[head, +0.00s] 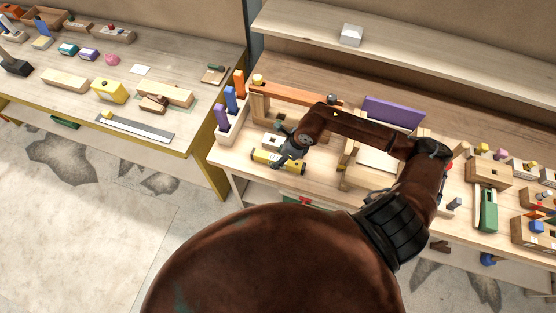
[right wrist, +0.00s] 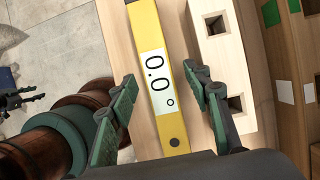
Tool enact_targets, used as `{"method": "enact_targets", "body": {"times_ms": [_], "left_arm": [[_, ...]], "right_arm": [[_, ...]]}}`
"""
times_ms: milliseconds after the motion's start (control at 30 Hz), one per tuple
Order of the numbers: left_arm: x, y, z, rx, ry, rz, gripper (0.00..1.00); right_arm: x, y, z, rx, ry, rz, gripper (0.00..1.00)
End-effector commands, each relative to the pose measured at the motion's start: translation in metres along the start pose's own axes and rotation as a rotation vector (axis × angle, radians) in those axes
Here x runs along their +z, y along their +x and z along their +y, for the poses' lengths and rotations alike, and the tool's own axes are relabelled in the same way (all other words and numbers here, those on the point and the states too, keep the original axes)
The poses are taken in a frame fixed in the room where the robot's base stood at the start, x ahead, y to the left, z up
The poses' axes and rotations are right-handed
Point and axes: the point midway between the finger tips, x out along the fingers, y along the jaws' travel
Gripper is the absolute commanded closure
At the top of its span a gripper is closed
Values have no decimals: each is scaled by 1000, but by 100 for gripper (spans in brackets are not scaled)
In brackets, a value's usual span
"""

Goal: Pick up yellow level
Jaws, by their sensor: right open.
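The yellow level (head: 262,157) lies near the front edge of the right-hand workbench. In the right wrist view the yellow level (right wrist: 146,30) runs lengthwise between my fingers, with a white label reading "0.0°". My right gripper (head: 279,162) is over the level in the head view. In the right wrist view my right gripper (right wrist: 160,78) is open, one finger on each side of the level, with gaps between the fingers and the level.
A pale block with square holes (right wrist: 218,50) lies close beside the level, near my right finger. Upright coloured blocks (head: 230,100) stand at the bench's left end. A wooden frame with an orange-brown beam (head: 290,93) and a purple panel (head: 393,111) stand behind.

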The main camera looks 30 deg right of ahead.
Motion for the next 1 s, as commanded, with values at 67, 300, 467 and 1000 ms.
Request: {"method": "enact_targets", "body": {"times_ms": [67,300,467,1000], "left_arm": [[-2,-1,0,0,0,2,60],[-2,-1,0,0,0,2,60],[-2,-1,0,0,1,2,60],[-1,-1,0,0,1,0,60]], "right_arm": [[0,8,1,2,2,1,55],[-2,14,0,-1,1,2,55],[-2,14,0,-1,1,2,62],[-2,13,0,-1,2,2,99]]}}
